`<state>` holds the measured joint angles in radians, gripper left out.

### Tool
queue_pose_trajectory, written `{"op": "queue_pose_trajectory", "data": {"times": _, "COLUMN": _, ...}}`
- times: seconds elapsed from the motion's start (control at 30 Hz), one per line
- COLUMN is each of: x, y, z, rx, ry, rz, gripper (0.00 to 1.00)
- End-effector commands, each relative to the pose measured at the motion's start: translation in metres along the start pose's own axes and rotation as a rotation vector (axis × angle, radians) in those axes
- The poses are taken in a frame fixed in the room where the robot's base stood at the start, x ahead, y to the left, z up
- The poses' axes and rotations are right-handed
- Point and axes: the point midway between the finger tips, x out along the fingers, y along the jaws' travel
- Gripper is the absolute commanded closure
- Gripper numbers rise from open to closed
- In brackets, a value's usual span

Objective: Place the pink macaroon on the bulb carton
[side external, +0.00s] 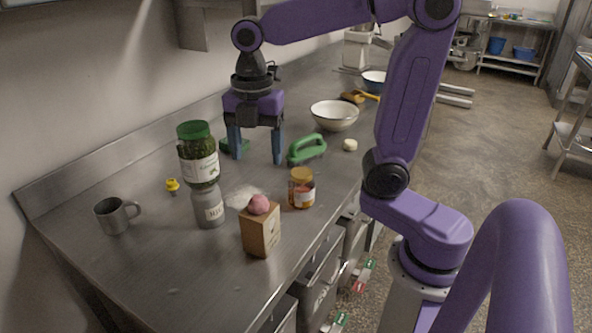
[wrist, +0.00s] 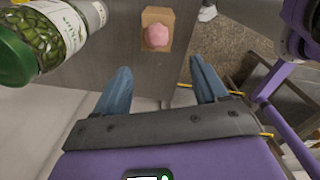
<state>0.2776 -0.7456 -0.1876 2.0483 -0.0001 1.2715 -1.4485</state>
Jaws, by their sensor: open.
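The pink macaroon (side external: 258,204) rests on top of the bulb carton (side external: 262,234), a small brown box standing near the front edge of the counter. In the wrist view the pink macaroon (wrist: 157,35) lies on the top face of the carton (wrist: 152,15), at the top of the picture. My gripper (side external: 256,158) is open and empty, fingers pointing down, above the counter and behind the carton, apart from it. In the wrist view my gripper's blue fingers (wrist: 162,82) are spread with nothing between them.
A small amber jar (side external: 301,190), green-handled tool (side external: 306,150), white bowl (side external: 334,116), grey mug (side external: 116,215) and yellow piece (side external: 172,185) stand around. The counter's front left is clear.

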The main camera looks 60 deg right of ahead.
Motion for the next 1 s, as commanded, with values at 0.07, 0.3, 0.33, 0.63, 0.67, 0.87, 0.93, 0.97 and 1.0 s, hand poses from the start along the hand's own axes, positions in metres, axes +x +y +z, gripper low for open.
{"op": "queue_pose_trajectory", "data": {"times": 0.07, "x": 0.006, "y": -0.009, "z": -0.005, "rx": 0.043, "ry": 0.000, "rz": -0.001, "gripper": 0.28}}
{"op": "queue_pose_trajectory", "data": {"times": 0.3, "x": 0.031, "y": -0.048, "z": -0.022, "rx": 0.263, "ry": 0.004, "rz": 0.003, "gripper": 0.28}}
{"op": "queue_pose_trajectory", "data": {"times": 0.33, "x": 0.034, "y": -0.054, "z": -0.024, "rx": 0.289, "ry": 0.005, "rz": 0.003, "gripper": 0.28}}
{"op": "queue_pose_trajectory", "data": {"times": 0.63, "x": 0.065, "y": -0.117, "z": -0.038, "rx": 0.574, "ry": 0.014, "rz": 0.005, "gripper": 0.28}}
{"op": "queue_pose_trajectory", "data": {"times": 0.67, "x": 0.068, "y": -0.124, "z": -0.039, "rx": 0.602, "ry": 0.015, "rz": 0.005, "gripper": 0.28}}
{"op": "queue_pose_trajectory", "data": {"times": 0.87, "x": 0.082, "y": -0.160, "z": -0.043, "rx": 0.750, "ry": 0.021, "rz": 0.004, "gripper": 0.28}}
{"op": "queue_pose_trajectory", "data": {"times": 0.93, "x": 0.085, "y": -0.167, "z": -0.043, "rx": 0.782, "ry": 0.023, "rz": 0.003, "gripper": 0.28}}
{"op": "queue_pose_trajectory", "data": {"times": 0.97, "x": 0.086, "y": -0.170, "z": -0.043, "rx": 0.794, "ry": 0.023, "rz": 0.003, "gripper": 0.28}}
{"op": "queue_pose_trajectory", "data": {"times": 1.0, "x": 0.087, "y": -0.172, "z": -0.043, "rx": 0.805, "ry": 0.024, "rz": 0.003, "gripper": 0.28}}
